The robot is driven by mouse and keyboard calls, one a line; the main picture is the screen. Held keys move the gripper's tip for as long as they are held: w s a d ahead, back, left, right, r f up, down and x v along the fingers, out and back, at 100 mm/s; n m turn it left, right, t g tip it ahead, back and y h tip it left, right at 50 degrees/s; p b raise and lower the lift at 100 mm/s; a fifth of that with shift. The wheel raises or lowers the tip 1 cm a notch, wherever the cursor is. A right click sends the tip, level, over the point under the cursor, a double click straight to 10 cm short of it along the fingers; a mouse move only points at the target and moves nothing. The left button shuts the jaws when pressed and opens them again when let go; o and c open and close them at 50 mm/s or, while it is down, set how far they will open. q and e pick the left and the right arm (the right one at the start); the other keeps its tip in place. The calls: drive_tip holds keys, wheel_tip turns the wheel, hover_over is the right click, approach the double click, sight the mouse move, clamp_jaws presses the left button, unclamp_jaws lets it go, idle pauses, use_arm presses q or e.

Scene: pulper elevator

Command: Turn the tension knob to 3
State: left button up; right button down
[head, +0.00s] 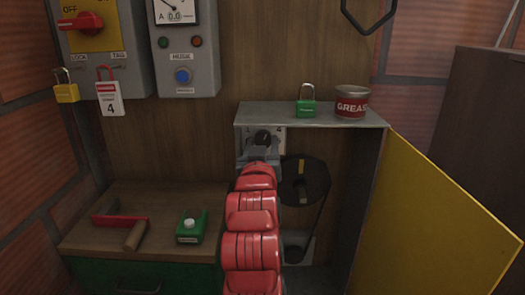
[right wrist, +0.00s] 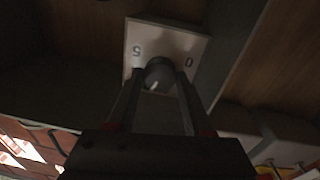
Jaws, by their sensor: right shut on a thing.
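The dark round tension knob (head: 262,138) sits on a pale plate (head: 277,140) at the upper left inside the open cabinet. In the right wrist view the knob (right wrist: 158,70) has a light pointer mark, and the plate (right wrist: 172,40) shows a 5 at left and a 0 at right; other numbers are hidden or unreadable. My right gripper (head: 259,153) reaches the knob from the front. In the right wrist view its fingers (right wrist: 158,82) stand on both sides of the knob, shut on it. My left gripper is not in view.
A yellow door (head: 435,215) stands open at right. A green padlock (head: 306,103) and grease tin (head: 351,102) are on the cabinet top. A black pulley (head: 304,180) with a belt is inside. A green box (head: 191,228) and red-framed tool (head: 120,219) lie on the left bench.

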idle(0.5)
drive_tip(key=shift+c, duration=1.5)
unclamp_jaws()
drive_tip(key=s+a+f+b, duration=0.1)
drive_tip(key=s+b, duration=0.6)
drive_tip(key=s, duration=1)
drive_tip(key=shift+s, duration=0.2)
